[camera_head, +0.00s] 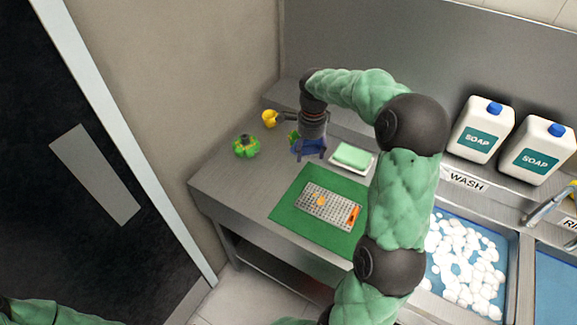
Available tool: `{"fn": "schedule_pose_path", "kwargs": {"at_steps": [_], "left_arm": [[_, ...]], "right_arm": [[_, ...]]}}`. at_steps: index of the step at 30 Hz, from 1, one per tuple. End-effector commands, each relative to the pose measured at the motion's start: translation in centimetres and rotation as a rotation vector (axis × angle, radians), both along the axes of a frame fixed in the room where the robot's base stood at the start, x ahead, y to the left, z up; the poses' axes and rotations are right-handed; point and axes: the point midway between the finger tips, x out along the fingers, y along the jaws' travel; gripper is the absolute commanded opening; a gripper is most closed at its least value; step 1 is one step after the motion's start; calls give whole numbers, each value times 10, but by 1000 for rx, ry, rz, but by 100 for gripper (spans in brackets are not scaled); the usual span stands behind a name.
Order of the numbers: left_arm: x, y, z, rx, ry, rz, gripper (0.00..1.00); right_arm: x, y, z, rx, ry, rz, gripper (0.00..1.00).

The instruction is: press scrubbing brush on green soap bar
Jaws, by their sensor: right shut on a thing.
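The green soap bar (352,155) lies on a white dish (338,167) at the back of the metal counter. My right gripper (310,150), with blue fingers, points down just left of the dish, apart from the soap. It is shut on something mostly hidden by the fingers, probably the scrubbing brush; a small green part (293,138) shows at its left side. Whether that part belongs to the held thing is unclear. My left arm's green sleeve shows at the bottom left, but its gripper is out of view.
A green mat (285,214) holds a grater-like metal piece (325,204) with orange bits. A green and yellow object (246,146) and a yellow cup (269,118) stand left. Two soap jugs (482,130) (538,151) stand behind the foamy sink (462,258). My right arm hides part of the counter.

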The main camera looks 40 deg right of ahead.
Motion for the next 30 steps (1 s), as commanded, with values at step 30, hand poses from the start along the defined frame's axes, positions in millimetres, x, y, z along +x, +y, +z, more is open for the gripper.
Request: {"fn": "schedule_pose_path", "kwargs": {"at_steps": [30], "left_arm": [[0, 0, 21, 0, 0, 0, 40]], "right_arm": [[-27, -195, -46, -22, 10, -770, 40]]}}
